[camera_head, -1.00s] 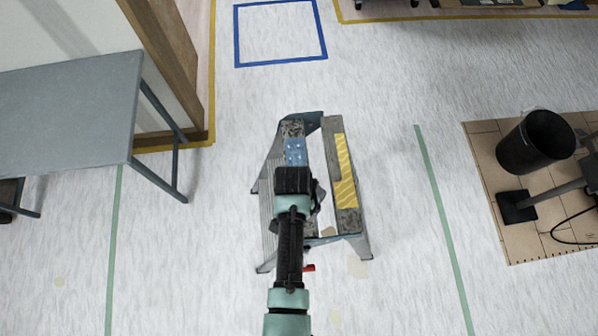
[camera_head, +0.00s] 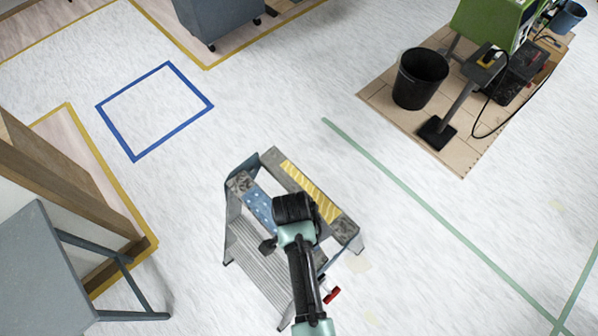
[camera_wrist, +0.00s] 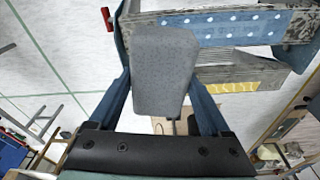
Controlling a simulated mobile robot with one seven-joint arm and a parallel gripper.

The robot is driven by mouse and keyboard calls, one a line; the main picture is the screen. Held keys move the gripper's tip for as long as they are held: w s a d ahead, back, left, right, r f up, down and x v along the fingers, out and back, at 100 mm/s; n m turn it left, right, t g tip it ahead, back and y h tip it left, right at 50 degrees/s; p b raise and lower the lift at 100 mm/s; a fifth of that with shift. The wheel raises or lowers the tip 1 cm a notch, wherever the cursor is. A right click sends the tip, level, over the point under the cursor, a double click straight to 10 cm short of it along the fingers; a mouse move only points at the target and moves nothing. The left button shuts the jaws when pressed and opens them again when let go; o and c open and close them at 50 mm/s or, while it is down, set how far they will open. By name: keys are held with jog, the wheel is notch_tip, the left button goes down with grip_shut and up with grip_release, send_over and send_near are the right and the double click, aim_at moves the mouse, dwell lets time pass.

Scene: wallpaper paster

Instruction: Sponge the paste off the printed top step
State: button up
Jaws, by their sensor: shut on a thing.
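A grey stepladder (camera_head: 262,262) stands on the floor below my arm in the head view. One tread has a blue panel with white dots (camera_head: 260,208); the other has a yellow patterned panel (camera_head: 310,190). Both show again in the wrist view, the blue panel (camera_wrist: 225,28) and the yellow panel (camera_wrist: 232,87). The tread ends look mottled grey; I cannot tell whether that is paste. My gripper (camera_head: 295,208) is over the ladder and hides part of both treads. In the wrist view its blue fingers are shut on a grey sponge (camera_wrist: 165,75). Contact with the tread is unclear.
A grey table (camera_head: 40,260) and wooden frame stand at left. A black bin (camera_head: 420,78) and a green machine (camera_head: 490,22) stand on a tan mat at upper right. A red piece (camera_head: 331,295) shows beside my arm. Floor around the ladder is mostly clear.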

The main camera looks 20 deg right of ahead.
jog(key=shift+r, duration=0.1)
notch_tip(320, 180, down, 7)
jog(key=b, duration=0.4)
jog(key=shift+r+b, duration=0.1)
jog(key=shift+b, duration=0.25)
jog(key=shift+r, duration=0.15)
